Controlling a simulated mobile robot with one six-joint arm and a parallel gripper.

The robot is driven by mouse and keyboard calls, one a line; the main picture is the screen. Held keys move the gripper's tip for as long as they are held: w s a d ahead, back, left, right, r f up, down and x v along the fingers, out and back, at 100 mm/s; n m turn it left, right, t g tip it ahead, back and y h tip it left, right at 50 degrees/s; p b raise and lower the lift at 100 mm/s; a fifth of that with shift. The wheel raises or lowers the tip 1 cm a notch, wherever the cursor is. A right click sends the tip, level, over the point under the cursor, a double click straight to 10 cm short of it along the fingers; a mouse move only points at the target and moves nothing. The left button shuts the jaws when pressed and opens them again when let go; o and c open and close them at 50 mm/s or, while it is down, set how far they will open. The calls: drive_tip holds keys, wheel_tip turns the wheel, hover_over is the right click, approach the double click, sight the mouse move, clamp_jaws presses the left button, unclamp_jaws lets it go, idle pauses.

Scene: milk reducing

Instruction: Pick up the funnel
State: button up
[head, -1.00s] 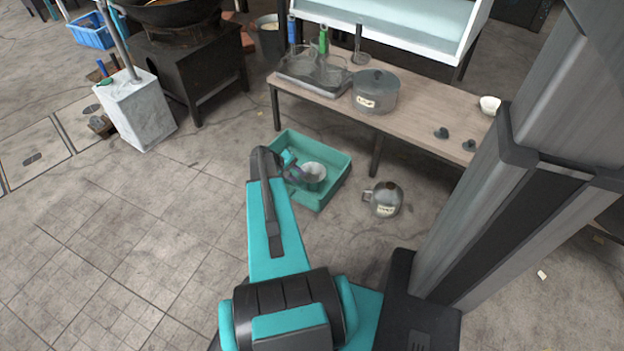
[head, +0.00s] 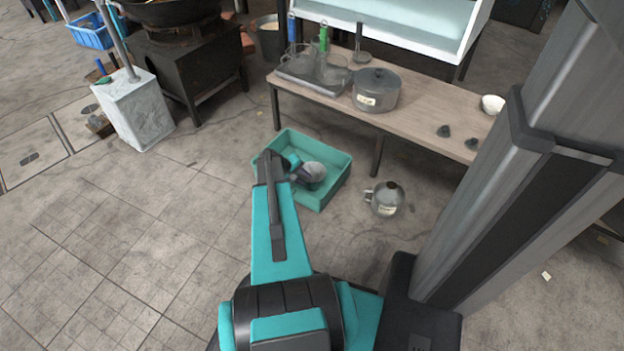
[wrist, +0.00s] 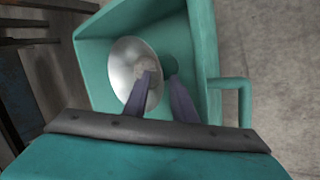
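The funnel (wrist: 127,68), a silver cone with a wide round mouth, is in the teal crate (head: 327,196). In the head view the funnel (head: 314,170) is partly hidden by my gripper (head: 301,172). In the wrist view my gripper (wrist: 159,76) has two dark fingers set apart. The left finger overlaps the funnel's mouth, and the right finger is just outside its right rim. I cannot tell whether either finger touches it. A small teal round piece (wrist: 170,66) shows by the right fingertip; what it belongs to is unclear.
A metal kettle (head: 385,200) stands on the floor to the right. A wooden table (head: 430,112) with a lidded pot (head: 376,92) is behind.

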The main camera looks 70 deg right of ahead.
idle(0.4)
clamp_jaws()
drive_tip(key=shift+r, duration=0.15)
wheel_tip(320, 180, up, 10)
drive_tip(key=p, duration=0.3)
drive_tip(key=shift+p, duration=0.35)
idle(0.5)
